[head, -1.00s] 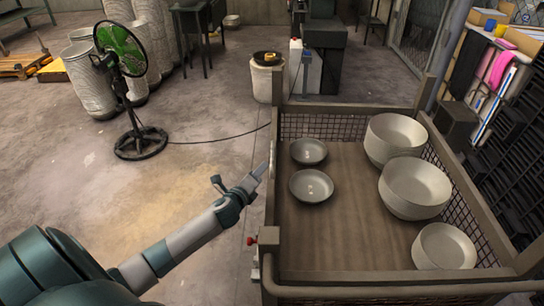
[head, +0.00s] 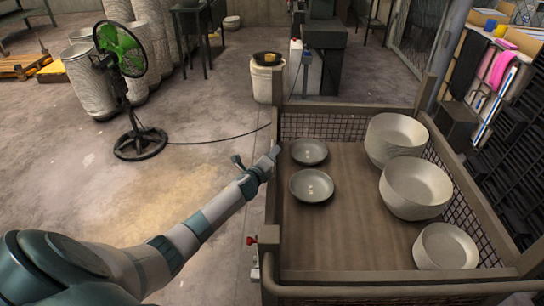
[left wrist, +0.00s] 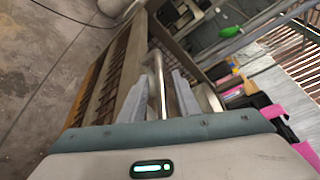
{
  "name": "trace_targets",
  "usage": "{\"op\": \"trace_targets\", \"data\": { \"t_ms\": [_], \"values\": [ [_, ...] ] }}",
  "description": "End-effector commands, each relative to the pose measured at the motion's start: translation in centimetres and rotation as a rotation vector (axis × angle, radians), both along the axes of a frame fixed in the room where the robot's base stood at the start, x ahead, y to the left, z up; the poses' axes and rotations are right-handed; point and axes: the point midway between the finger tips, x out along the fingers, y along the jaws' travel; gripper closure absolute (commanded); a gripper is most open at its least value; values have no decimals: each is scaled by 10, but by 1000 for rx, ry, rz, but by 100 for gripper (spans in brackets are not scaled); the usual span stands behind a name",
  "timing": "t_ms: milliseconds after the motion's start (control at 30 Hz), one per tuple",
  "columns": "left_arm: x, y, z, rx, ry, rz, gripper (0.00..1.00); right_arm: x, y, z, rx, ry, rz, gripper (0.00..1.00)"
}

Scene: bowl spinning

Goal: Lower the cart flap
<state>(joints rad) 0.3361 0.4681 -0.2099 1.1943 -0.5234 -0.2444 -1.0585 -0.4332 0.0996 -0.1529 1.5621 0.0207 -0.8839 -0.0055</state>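The cart (head: 345,255) stands at the right of the head view with a wooden floor and mesh walls. Its left side rail (head: 271,205) is seen almost from above, and the flap's face is hidden there. The left wrist view shows a mesh side panel (left wrist: 103,72) running along the cart. My left gripper (head: 275,153) is at the far part of the left rail. In the left wrist view its two fingers (left wrist: 160,92) stand apart with a pale metal bar (left wrist: 157,75) between them. I cannot tell if they touch it. My right gripper is out of view.
Two small bowls (head: 311,186) lie near the cart's left side, and larger stacked bowls (head: 415,188) stand on the right. A red knob (head: 251,240) sits outside the left rail. A green fan (head: 121,50) stands on open floor at left.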

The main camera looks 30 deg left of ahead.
Motion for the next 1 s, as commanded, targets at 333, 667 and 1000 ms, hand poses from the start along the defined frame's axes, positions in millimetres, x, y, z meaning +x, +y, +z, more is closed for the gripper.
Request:
{"op": "trace_targets", "data": {
  "t_ms": [333, 667, 1000],
  "values": [
    [1, 0, 0, 0, -1, -1, 78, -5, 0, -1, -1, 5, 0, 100],
    [1, 0, 0, -1, 0, 0, 100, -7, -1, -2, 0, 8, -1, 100],
    [-4, 10, -1, -34, -21, 2, 100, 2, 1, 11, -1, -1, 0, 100]
  ]
}}
